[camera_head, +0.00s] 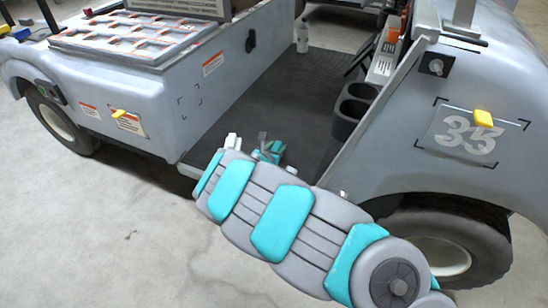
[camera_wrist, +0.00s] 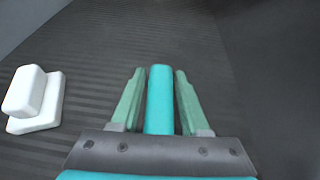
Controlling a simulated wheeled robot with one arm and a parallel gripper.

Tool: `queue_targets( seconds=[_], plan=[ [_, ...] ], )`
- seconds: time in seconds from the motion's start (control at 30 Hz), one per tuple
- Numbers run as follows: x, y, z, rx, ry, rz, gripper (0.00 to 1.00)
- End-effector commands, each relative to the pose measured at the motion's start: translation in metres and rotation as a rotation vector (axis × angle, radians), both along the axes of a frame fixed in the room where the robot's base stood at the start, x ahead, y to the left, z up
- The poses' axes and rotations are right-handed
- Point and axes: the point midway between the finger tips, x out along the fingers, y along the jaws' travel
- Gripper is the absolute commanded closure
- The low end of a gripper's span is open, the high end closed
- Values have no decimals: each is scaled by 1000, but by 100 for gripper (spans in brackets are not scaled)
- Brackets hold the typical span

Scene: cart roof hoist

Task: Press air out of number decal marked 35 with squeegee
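I cannot tell if either is the squeegee. My gripper, also over the cart floor in the head view (camera_head: 268,150), has its green fingers apart. A teal bar shows between them, with narrow gaps.
The ribbed cart floor (camera_head: 290,100) has free room around the white block. Cup holders (camera_head: 352,108) and a slanted grey panel edge stand right of it. Another yellow piece (camera_head: 119,113) sits on a left panel label. A white bottle (camera_head: 302,38) stands at the back.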

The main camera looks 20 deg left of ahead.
Motion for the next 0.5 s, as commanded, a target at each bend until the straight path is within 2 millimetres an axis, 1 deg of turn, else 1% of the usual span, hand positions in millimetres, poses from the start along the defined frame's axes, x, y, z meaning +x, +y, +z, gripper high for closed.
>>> queue_targets(
  seconds=[0.03, 0.37, 0.5],
  plan=[
    [0, 0, 0, 0, 0, 0, 62],
    [0, 0, 0, 0, 0, 0, 99],
    [0, 0, 0, 0, 0, 0, 100]
  ],
)
